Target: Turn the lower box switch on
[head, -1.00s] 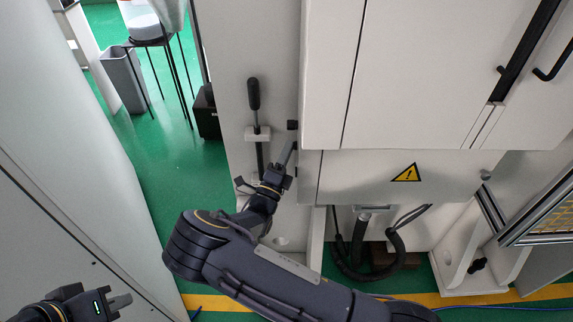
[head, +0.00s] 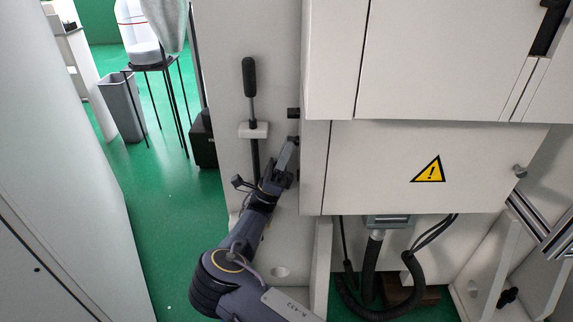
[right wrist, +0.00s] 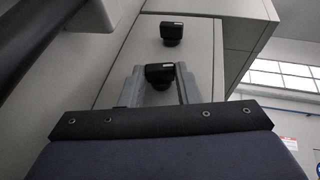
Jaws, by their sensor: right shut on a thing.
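Two black knob switches stick out of the side of the pale box. The upper switch (head: 293,113) stands clear, and it also shows in the right wrist view (right wrist: 172,33). The lower switch (right wrist: 159,75) lies between the two grey fingers of my right gripper (right wrist: 159,86), which is shut on it. In the head view my right gripper (head: 289,154) reaches up to the lower switch (head: 292,140), which is partly hidden behind the fingertips. I cannot tell which way the lower switch is turned. My left gripper is out of view.
A lever with a black handle (head: 249,77) stands on the panel left of the switches. A white box with a yellow warning sign (head: 428,169) is on the right, with black hoses (head: 414,272) below. Green floor (head: 165,215) is open on the left.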

